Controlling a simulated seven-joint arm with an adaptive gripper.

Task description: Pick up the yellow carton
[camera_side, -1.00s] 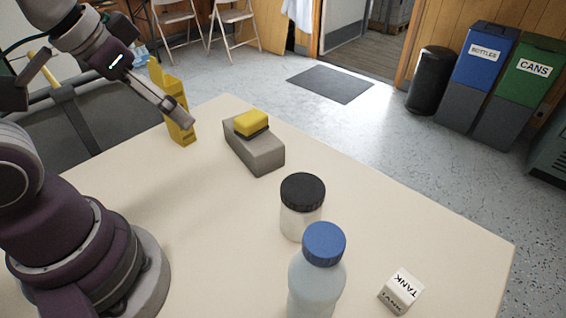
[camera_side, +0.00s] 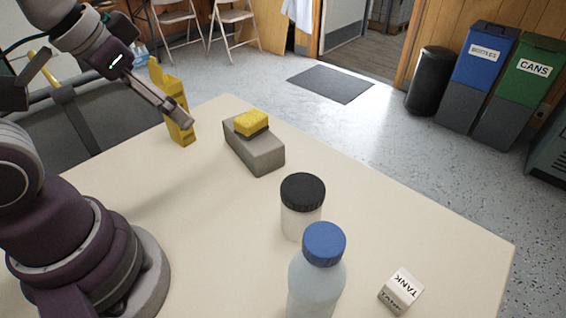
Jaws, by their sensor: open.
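The yellow carton (camera_side: 168,82) stands upright at the far left edge of the table. My gripper (camera_side: 181,117) comes down from the upper left and its fingers cross in front of the carton, hiding its middle. The top of the carton shows above the fingers and its foot below them. My gripper is open. From this side I cannot tell whether the carton is between the fingers or behind them.
A yellow-and-dark sponge (camera_side: 251,123) lies on a grey block (camera_side: 258,152) right of the carton. A black-lidded jar (camera_side: 301,219), a blue-capped bottle (camera_side: 317,284) and a small white labelled box (camera_side: 401,291) stand nearer. The table's middle (camera_side: 190,220) is clear.

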